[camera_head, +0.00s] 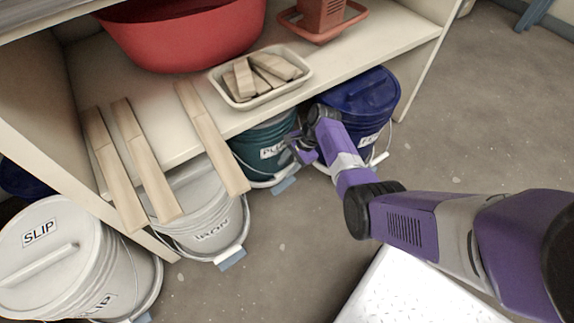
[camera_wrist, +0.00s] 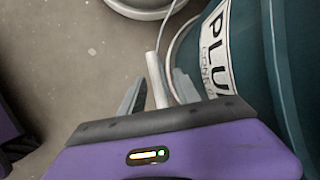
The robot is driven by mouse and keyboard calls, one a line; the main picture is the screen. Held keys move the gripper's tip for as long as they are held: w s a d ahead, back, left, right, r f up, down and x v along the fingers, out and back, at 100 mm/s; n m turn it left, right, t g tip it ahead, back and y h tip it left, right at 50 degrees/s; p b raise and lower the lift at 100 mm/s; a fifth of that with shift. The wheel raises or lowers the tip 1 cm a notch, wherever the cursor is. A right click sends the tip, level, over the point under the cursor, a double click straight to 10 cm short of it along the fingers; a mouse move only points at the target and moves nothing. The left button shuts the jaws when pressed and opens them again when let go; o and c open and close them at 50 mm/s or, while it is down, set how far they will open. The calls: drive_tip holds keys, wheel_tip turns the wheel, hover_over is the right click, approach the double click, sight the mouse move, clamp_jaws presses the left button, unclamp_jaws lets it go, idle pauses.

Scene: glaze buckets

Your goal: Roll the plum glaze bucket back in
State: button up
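The plum bucket (camera_head: 250,150) is teal, with a white label beginning "PLU", and stands upright under the shelf on a pale wheeled base with a blue tab (camera_head: 284,186). In the wrist view its teal side (camera_wrist: 293,60) and label (camera_wrist: 216,50) fill the right. My gripper (camera_head: 294,152) is at the bucket's right front side. In the wrist view my gripper (camera_wrist: 158,88) is open, its two grey fingers on either side of a white handle grip (camera_wrist: 156,78) on a thin wire. A gap shows beside the left finger; contact at the right finger is unclear.
A blue bucket (camera_head: 350,105) stands close on the right, partly behind my arm. White buckets (camera_head: 195,200) and (camera_head: 45,250) stand to the left. Wooden slats (camera_head: 212,140) overhang the shelf edge (camera_head: 340,85). Open floor (camera_head: 270,265) lies in front.

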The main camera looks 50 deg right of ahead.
drive_tip(key=p+v, duration=0.4)
drive_tip(key=v, duration=0.3)
drive_tip(key=shift+r, duration=0.2)
drive_tip(key=shift+d, duration=0.1)
drive_tip(key=s+a+f+n+t+h, duration=0.2)
drive_tip(key=s+a+f+n+h, duration=0.4)
drive_tip(key=s+a, duration=0.45)
drive_tip(key=s+a+r+n+t, duration=0.4)
drive_tip(key=s+a+r+n, duration=0.35)
drive_tip(key=s+r, duration=0.35)
drive_tip(key=s+a+r+n+t+y, duration=0.1)
drive_tip(key=s+a+r+n+t, duration=0.15)
drive_tip(key=r, duration=0.55)
drive_tip(key=s+a+r+n+t, duration=0.1)
drive_tip(key=s+a+r+n, duration=0.15)
drive_tip(key=r, duration=0.55)
drive_tip(key=s+a+r+n+t+y, duration=0.1)
drive_tip(key=s+a+r+n+t, duration=0.15)
drive_tip(key=r, duration=0.55)
wheel_tip(320, 180, up, 30)
drive_tip(key=p, duration=3)
drive_tip(key=shift+a+r, duration=0.2)
